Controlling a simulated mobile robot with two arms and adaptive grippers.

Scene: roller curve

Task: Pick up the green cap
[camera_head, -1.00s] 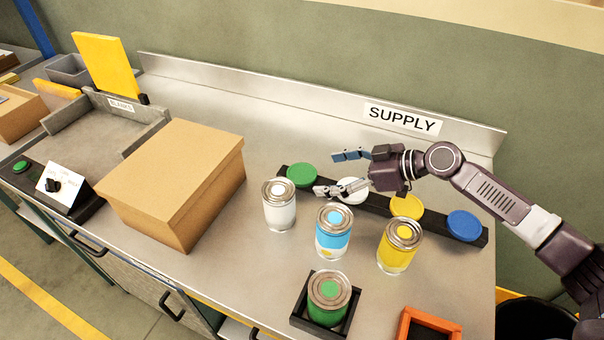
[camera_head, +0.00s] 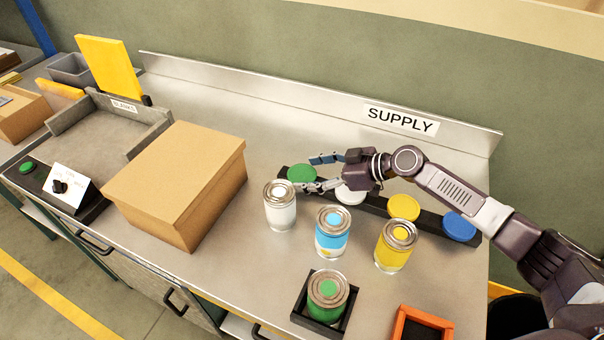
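The green cap (camera_head: 301,173) sits at the left end of a black rack (camera_head: 374,205) in the camera_head view. My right gripper (camera_head: 313,172) is at the cap's right side, with one finger beyond and one on the near side. Its fingers are spread apart and nothing is held between them. I cannot tell whether a fingertip touches the cap. A white cap (camera_head: 349,195) is partly hidden below the gripper. My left gripper is not in view.
Cans of white (camera_head: 280,207), blue (camera_head: 333,232) and yellow (camera_head: 395,247) stand before the rack. A green can (camera_head: 327,297) sits in a black tray. Yellow (camera_head: 404,207) and blue (camera_head: 459,225) caps lie on the rack. A cardboard box (camera_head: 178,184) stands left.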

